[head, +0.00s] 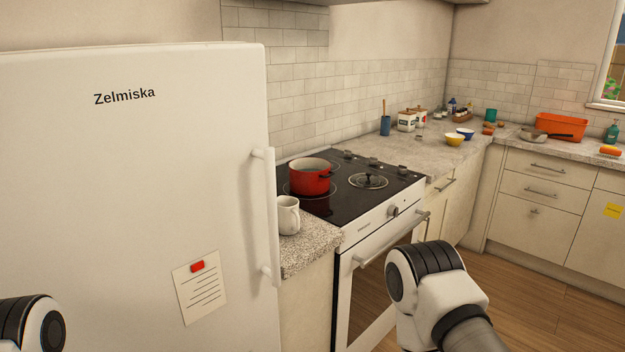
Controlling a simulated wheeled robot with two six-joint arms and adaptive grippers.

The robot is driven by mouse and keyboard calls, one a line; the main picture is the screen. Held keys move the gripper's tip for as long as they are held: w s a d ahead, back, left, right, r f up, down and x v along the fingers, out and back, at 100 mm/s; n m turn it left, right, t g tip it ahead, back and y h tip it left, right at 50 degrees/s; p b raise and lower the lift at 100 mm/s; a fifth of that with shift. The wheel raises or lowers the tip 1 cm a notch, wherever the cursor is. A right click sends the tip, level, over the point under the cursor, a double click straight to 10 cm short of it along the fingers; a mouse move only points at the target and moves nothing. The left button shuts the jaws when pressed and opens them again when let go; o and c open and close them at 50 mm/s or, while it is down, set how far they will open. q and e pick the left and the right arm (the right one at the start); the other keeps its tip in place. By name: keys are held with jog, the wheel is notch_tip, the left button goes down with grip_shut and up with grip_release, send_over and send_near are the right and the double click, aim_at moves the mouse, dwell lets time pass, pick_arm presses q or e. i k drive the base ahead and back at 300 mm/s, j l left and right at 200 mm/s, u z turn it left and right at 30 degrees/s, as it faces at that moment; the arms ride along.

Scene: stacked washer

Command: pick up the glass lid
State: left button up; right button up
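The glass lid (368,181) lies on the black stove top, right of the red pot. It is clear with a dark rim and a dark knob on top. My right arm comes in at the bottom, in front of the oven; only its white and black links show, and its gripper is out of view. A piece of my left arm shows at the lower left corner; its gripper is also out of view. Neither arm is near the lid.
The red pot (310,176) stands left of the lid on the stove (340,208). A white mug (288,216) is on the near counter beside the white fridge (130,200). The oven handle (390,241) sticks out in front. Bowls and jars stand on the far counter. Open floor lies at right.

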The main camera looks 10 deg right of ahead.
aim_at(368, 181)
jog(key=i+l+u, duration=0.15)
jog(key=l+u, duration=0.25)
jog(key=i+l+u, duration=0.1)
jog(key=l+u, duration=0.3)
jog(key=l, duration=0.15)
jog(key=l+u, duration=0.45)
jog(key=l, duration=0.1)
